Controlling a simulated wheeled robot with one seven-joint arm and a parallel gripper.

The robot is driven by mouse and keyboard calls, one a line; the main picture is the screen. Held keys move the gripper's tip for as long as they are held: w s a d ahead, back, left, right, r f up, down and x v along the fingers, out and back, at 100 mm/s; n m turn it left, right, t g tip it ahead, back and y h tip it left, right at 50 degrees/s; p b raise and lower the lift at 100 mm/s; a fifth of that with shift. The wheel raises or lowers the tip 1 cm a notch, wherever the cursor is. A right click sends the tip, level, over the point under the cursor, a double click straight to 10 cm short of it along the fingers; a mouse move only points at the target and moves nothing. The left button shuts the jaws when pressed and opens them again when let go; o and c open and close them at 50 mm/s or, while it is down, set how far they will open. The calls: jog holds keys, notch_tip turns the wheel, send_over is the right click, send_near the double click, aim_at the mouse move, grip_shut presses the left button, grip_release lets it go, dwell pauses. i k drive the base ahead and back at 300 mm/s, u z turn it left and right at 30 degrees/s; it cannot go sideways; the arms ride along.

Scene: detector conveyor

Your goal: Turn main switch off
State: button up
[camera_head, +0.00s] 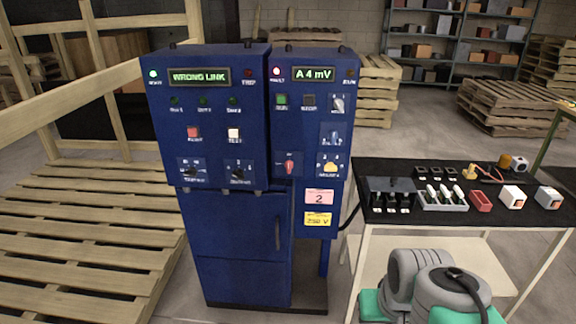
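A blue control cabinet stands in the middle, made of a wider left unit (222,110) and a narrower right unit (310,125). A small red rotary switch (289,166) is low on the right unit's panel. Its handle looks roughly upright, but its label is too small to read. A yellow knob (330,167) is to its right. The left display (199,77) reads WRONG LINK, and the right display (313,73) reads A 4 mV. A white-green lamp at the left and a pinkish lamp on the right unit are lit. My gripper is not in view.
A black-topped cart (385,210) with small parts and boxes stands right of the cabinet. Wooden pallets (70,240) and timber framing are at the left. Shelving (455,45) and more pallets are behind.

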aim_at(289, 164)
jog(key=z, duration=0.1)
jog(key=i, duration=0.6)
jog(key=u, duration=1.85)
